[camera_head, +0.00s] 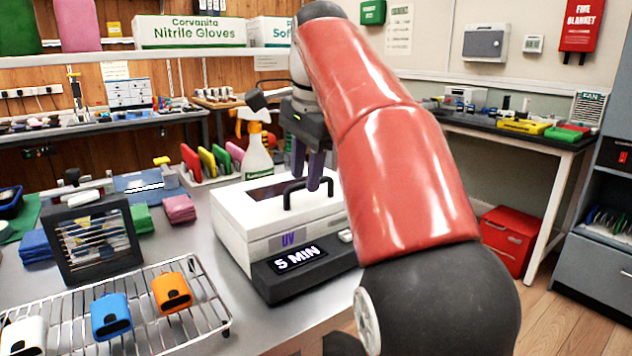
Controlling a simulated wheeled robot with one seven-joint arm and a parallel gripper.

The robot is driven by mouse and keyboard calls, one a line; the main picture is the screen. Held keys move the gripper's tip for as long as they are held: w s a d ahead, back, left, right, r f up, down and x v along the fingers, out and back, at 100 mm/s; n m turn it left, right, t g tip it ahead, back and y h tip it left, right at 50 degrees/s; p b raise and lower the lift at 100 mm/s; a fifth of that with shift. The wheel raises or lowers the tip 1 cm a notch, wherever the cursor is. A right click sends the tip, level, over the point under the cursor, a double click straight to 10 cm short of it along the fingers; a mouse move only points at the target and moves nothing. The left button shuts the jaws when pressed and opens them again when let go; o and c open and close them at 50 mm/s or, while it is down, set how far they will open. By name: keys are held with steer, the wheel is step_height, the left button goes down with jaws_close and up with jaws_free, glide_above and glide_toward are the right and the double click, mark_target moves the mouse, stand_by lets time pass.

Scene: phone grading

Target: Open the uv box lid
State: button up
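The white UV box (243,225) stands on the grey bench in the middle of the view. Its lid (230,198) is down, with a dark window and a black arched handle (291,196) on top. A dark front panel (298,257) reads "5 MIN". My gripper (307,183) points down at the handle, with a gap between its two dark purple fingers. The fingertips overlap the handle's top bar in the picture; I cannot tell whether they touch it. My red arm hides the box's right side.
A spray bottle (258,152) and a rack of coloured slats (209,162) stand behind the box. A dark fan-like unit (92,242) and a wire rack (209,297) with white, blue and orange devices are at left. Folded cloths (179,208) lie left of the box.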

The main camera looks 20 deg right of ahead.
steer(key=shift+f, duration=0.25)
jaws_close()
steer(key=shift+r, duration=0.1)
